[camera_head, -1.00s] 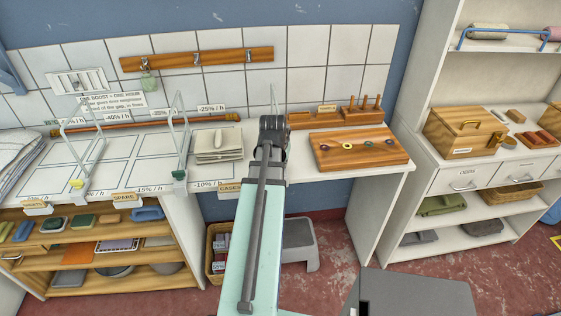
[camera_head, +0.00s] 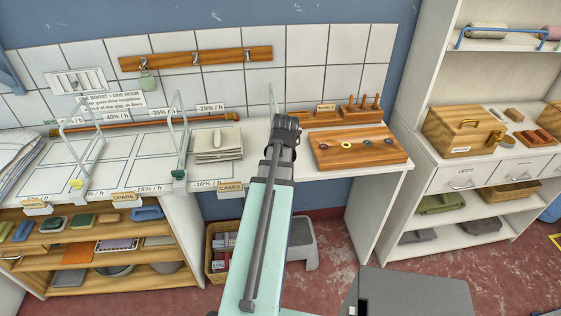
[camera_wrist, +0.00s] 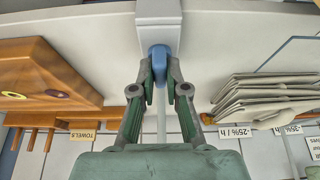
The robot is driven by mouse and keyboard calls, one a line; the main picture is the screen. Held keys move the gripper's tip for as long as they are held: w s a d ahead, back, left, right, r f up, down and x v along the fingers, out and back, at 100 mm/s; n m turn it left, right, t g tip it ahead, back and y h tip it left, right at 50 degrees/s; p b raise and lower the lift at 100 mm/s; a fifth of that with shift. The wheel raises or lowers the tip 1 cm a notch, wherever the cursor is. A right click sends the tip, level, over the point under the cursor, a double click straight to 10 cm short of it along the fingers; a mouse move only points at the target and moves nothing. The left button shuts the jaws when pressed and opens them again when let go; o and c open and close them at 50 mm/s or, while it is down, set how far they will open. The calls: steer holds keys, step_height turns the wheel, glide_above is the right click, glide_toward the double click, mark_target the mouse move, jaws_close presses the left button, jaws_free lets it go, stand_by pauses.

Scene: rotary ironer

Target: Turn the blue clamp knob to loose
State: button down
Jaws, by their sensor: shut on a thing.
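The blue clamp knob (camera_wrist: 159,55) shows in the wrist view, below a pale grey clamp block (camera_wrist: 158,14) at the white table's edge. My gripper (camera_wrist: 159,70) is shut on the knob, one finger on its left side and one on its right. In the head view my arm hides the knob and the fingers. A thin upright rod (camera_head: 272,101) rises behind my wrist there. I cannot read from these frames how far the knob is turned.
A wooden board with coloured rings (camera_head: 358,158) lies right of my wrist. A stack of folded cloth (camera_head: 217,146) lies left, beside a wire divider (camera_head: 179,135). A wooden peg rack (camera_head: 362,112) stands behind the board. A grey step stool (camera_head: 302,242) is below the table.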

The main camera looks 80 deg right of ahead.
steer(key=c, duration=1.2)
jaws_free()
steer(key=v, duration=1.2)
